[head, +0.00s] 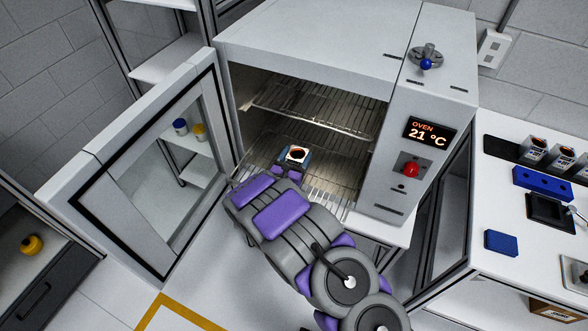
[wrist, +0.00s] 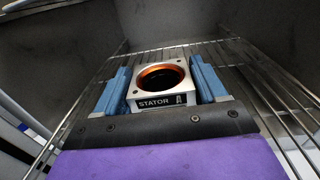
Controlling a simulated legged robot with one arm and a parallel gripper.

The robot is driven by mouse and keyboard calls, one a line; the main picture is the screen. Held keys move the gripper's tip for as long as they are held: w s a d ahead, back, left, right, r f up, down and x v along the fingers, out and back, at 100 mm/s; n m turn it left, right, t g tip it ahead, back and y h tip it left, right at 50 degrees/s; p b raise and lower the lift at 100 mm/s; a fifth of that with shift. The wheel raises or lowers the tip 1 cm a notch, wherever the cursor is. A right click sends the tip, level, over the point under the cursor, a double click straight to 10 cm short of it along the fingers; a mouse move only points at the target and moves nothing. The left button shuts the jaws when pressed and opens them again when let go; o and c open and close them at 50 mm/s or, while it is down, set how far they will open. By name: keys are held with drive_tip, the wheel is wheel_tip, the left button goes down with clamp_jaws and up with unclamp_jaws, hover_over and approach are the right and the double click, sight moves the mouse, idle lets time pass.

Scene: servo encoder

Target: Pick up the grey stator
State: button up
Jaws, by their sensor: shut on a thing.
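The grey stator (wrist: 160,89) is a square light-grey block with a round copper-lined opening and a "STATOR" label on its front. My gripper (wrist: 161,92) has its blue fingers on the left and right sides of the stator and is shut on it. In the head view the stator (head: 297,154) shows at the end of my arm, inside the open oven (head: 345,55). It appears upright, over or on the lower wire rack (wrist: 262,92); I cannot tell whether it touches the rack.
The oven door (head: 90,190) stands open on the left. An upper rack (head: 315,118) spans the oven above my gripper. The oven panel (head: 411,160) reads 21 °C. A white bench (head: 510,262) with dark canisters and blue parts stands at the right.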

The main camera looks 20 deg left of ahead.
drive_tip(key=shift+d+f, duration=0.1)
drive_tip(key=shift+d, duration=0.45)
drive_tip(key=c, duration=0.4)
drive_tip(key=shift+a, duration=0.15)
